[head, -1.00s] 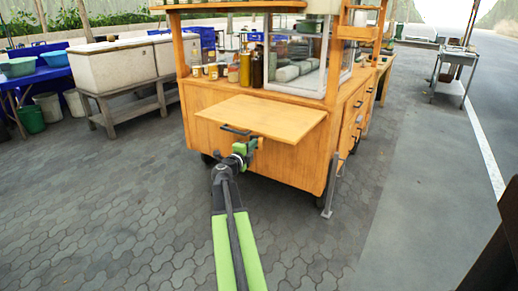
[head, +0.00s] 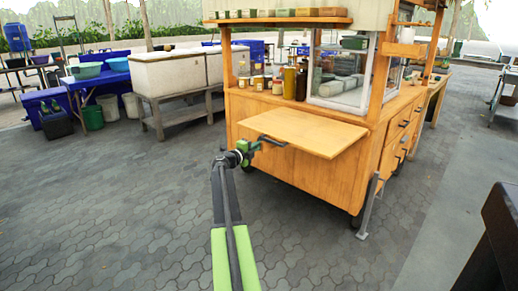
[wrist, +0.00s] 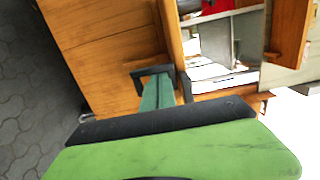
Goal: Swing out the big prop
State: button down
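The wooden cart (head: 300,168) stands ahead with a flap (head: 310,131) jutting level from its side. A black handle (head: 272,141) is at the flap's left end; a black handle (wrist: 140,74) also shows in the wrist view. A grey metal leg (head: 368,208) stands at the cart's near right corner, its foot on the paving. I cannot tell whether it is the big prop. My gripper (head: 249,150) is beside the flap's handle, well left of the leg. The wrist view shows narrow green finger parts (wrist: 158,92) close to the handle, apparently empty. Whether they are open is unclear.
Bottles (head: 295,80) and jars stand on the cart beside a glass case (head: 342,68). White chests (head: 172,75) on a wooden stand and a blue table (head: 98,80) are at the back left. The paving (head: 130,200) left of the cart is clear.

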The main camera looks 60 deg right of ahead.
jog(key=w+t, duration=0.1)
jog(key=w, duration=0.2)
jog(key=shift+n, duration=0.4)
jog(key=shift+a, duration=0.2)
jog(key=w+a+g, duration=0.1)
jog(key=w+a, duration=0.1)
jog(key=a, duration=0.6)
jog(key=shift+w+m, duration=0.35)
jog(key=shift+m, duration=0.05)
